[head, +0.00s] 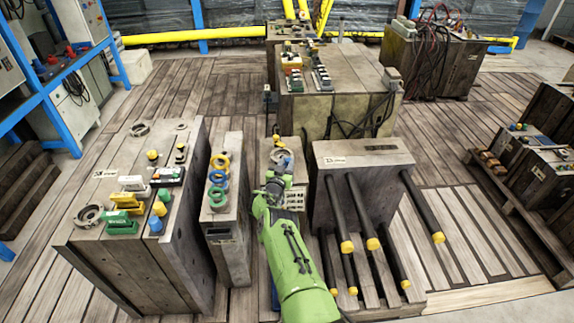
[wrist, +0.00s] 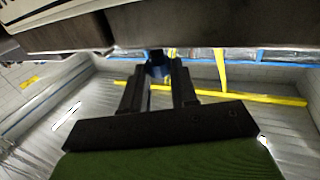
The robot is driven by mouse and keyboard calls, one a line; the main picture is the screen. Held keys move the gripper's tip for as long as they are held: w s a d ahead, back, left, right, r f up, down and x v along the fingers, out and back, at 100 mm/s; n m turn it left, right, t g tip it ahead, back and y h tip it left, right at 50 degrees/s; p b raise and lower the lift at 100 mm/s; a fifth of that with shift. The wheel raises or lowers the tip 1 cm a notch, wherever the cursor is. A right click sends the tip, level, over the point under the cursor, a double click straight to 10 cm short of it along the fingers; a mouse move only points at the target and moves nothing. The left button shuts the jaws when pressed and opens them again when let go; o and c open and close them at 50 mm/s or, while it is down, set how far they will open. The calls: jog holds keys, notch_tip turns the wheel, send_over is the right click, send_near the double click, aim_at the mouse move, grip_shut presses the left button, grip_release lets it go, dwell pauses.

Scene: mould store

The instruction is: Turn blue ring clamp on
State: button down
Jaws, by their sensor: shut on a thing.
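My gripper (head: 279,170) is at the end of my green arm, above the narrow block right of centre. In the wrist view its two dark fingers (wrist: 158,85) are shut on a small dark blue thing (wrist: 157,67). A bit of blue (head: 284,159) shows by the fingertips in the head view; whether it is a ring clamp I cannot tell. A blue ring (head: 217,177) sits on the narrow block to the left, between a yellow ring (head: 219,161) and a green ring (head: 217,196). My gripper is right of these rings, apart from them.
A large block (head: 110,235) with coloured clips and knobs stands at left. A grey block (head: 365,160) with black, yellow-tipped bars stands close on the right. Another block (head: 335,108) with cables is behind.

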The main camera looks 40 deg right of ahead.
jog(key=shift+g, duration=0.3)
jog(key=c, duration=0.9)
grip_release()
jog(key=shift+o, duration=0.2)
jog(key=p+v, duration=1.2)
jog(key=v, duration=0.3)
jog(key=shift+a+f, duration=0.25)
jog(key=shift+a, duration=0.15)
jog(key=shift+s, duration=0.1)
